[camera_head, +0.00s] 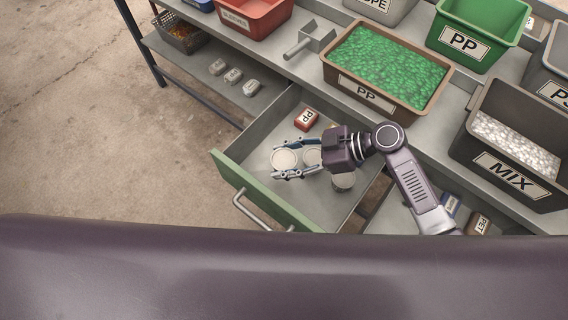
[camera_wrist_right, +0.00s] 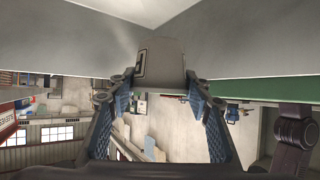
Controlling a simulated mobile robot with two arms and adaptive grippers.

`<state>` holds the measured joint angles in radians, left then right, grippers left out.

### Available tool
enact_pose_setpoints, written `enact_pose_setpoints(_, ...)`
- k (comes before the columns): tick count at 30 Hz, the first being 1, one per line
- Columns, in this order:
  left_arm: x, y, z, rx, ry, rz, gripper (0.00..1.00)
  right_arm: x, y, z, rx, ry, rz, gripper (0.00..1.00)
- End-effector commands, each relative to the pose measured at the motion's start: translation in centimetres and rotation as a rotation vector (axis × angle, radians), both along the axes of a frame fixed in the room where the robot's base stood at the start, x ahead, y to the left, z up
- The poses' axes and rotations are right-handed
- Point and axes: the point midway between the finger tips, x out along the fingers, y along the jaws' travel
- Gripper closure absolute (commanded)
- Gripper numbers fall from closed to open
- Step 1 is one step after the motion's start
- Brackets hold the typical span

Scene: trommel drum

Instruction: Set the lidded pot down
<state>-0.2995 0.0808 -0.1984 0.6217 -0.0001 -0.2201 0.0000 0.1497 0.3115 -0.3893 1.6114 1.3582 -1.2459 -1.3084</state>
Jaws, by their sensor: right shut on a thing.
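My right gripper (camera_head: 278,161) is inside the open drawer's outline, reaching left, with one finger on each side of a pale round-lidded pot (camera_head: 284,159). In the right wrist view the fingers (camera_wrist_right: 162,85) are shut on a grey pot (camera_wrist_right: 160,62) with a dark-edged label. I cannot tell whether its base touches the drawer floor. A third pot (camera_head: 343,183) is partly hidden under my gripper. The drawer (camera_head: 318,205) has a green front (camera_head: 255,192). My left gripper is out of view.
A small red PP box (camera_head: 306,119) lies in the drawer behind my gripper. Free drawer floor shows toward the front.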

Motion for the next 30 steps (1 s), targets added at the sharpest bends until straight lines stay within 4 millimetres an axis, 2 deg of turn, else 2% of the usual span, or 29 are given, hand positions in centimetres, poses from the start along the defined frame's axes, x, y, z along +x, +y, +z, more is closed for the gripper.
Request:
enact_pose_setpoints(3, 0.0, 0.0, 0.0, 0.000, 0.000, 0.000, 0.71, -0.1, 0.1, -1.9, 0.001, 0.006, -0.001, 0.68)
enact_pose_setpoints(7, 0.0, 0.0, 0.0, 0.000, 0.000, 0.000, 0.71, -0.1, 0.0, -3.2, 0.000, 0.004, 0.000, 0.68)
enact_pose_setpoints(15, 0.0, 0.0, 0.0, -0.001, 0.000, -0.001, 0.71, 0.0, 0.0, -3.3, 0.000, 0.002, 0.000, 0.68)
enact_pose_setpoints(30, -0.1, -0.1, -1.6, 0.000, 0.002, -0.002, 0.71, 0.0, 0.0, -4.5, 0.000, 0.001, 0.000, 0.68)
